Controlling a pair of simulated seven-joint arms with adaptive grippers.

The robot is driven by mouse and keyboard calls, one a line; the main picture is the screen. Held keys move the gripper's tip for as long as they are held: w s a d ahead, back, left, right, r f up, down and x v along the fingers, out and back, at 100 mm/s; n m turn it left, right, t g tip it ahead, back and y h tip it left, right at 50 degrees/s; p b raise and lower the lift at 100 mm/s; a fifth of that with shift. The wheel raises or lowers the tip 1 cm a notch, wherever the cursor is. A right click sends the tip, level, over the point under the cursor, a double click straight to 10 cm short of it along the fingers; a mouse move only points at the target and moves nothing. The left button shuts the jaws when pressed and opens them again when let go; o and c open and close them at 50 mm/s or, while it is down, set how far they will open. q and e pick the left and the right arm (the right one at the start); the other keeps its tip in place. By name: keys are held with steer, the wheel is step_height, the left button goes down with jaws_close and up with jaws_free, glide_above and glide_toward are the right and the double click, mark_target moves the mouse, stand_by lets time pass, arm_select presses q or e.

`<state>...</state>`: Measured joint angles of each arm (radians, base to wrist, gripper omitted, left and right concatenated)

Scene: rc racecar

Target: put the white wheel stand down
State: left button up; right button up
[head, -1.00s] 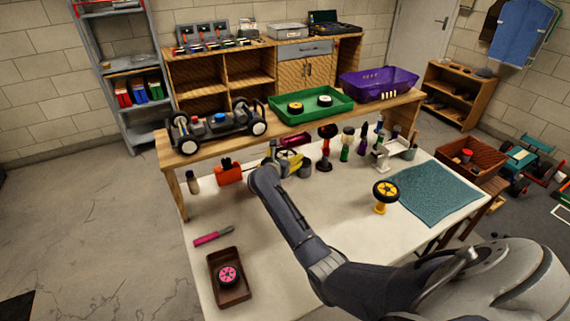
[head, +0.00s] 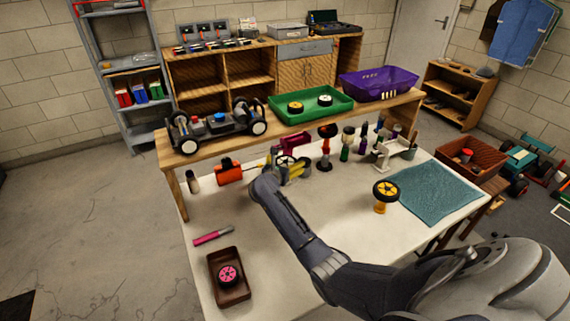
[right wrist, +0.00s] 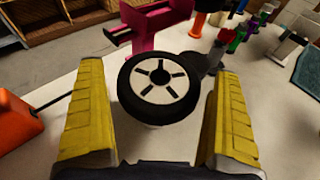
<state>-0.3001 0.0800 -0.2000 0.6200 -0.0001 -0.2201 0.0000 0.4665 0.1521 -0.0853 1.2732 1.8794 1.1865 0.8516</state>
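The white-hubbed wheel (right wrist: 158,88) with a black tyre lies face up in the right wrist view. A small part of a white stand (right wrist: 154,127) shows beneath it; most of the stand is hidden under the tyre. My right gripper (right wrist: 158,115) is open, with one yellow finger on each side of the wheel and a narrow gap to the tyre on both sides. In the head view my right gripper (head: 288,170) is at the back of the white table, where arm and fingers largely hide the wheel and stand. My left gripper is not in view.
A magenta tool (right wrist: 150,28) stands just behind the wheel, and an orange block (head: 229,173) is to the left. A yellow wheel on a stand (head: 385,196) is right of my arm. A brown tray (head: 243,291) holds a pink wheel.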

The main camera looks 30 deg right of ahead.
steer(key=shift+r, duration=0.1)
steer(key=v, duration=1.2)
stand_by(0.4)
